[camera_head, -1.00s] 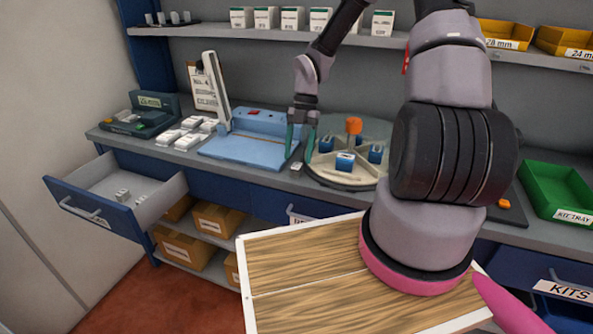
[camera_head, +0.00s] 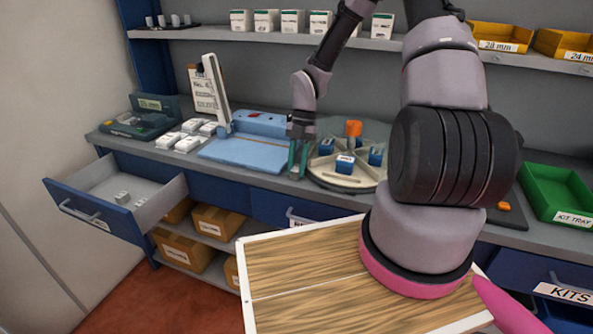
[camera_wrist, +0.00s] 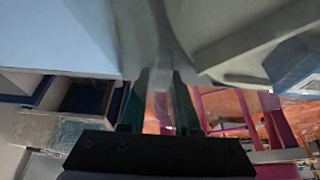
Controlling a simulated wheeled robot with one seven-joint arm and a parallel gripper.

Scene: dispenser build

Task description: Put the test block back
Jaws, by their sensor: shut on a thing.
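My gripper (camera_head: 298,160), with green fingers, is down at the bench top between the blue press and the round dispenser tray. It is shut on a small pale grey block, taken as the test block (camera_head: 294,176), which is mostly hidden by the fingers. In the wrist view the fingers (camera_wrist: 160,90) close on a grey shape, blurred against the grey bench. An open drawer (camera_head: 150,205) at the left holds a few small grey blocks (camera_head: 122,197).
The blue press (camera_head: 240,153) stands left of my gripper. The round tray (camera_head: 345,182) with blue blocks and an orange knob (camera_head: 354,128) is close on the right. White boxes (camera_head: 180,143) and a green device (camera_head: 140,122) are further left. A green kit tray (camera_head: 556,190) is at right.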

